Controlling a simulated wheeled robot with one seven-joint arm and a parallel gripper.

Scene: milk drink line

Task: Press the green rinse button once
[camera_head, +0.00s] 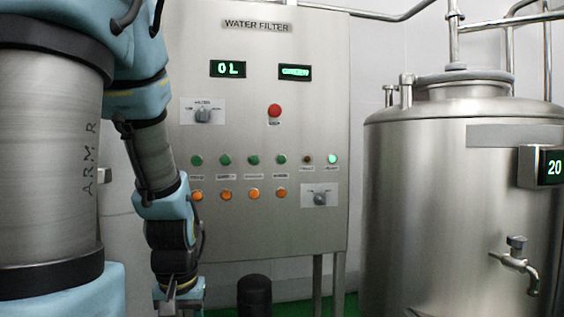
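A steel control panel (235,235) headed "WATER FILTER" stands upright in front of me. Its upper button row holds several green buttons, from a left one (196,160) past two middle ones (225,160) (253,160) to a right one (281,160). The small labels under them are too blurred to read, so I cannot tell which is the rinse button. My gripper (180,302) hangs low at the bottom left, below the button rows and apart from them. Its fingertips are cut off or hidden, so its opening does not show.
Orange buttons (253,193) form the row below. A red button (274,111), two knobs (203,115) (320,198), a dark lamp (307,159) and a lit green lamp (333,159) share the panel. A steel tank (440,200) with a tap (517,262) stands right; a black cylinder (254,295) stands below.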

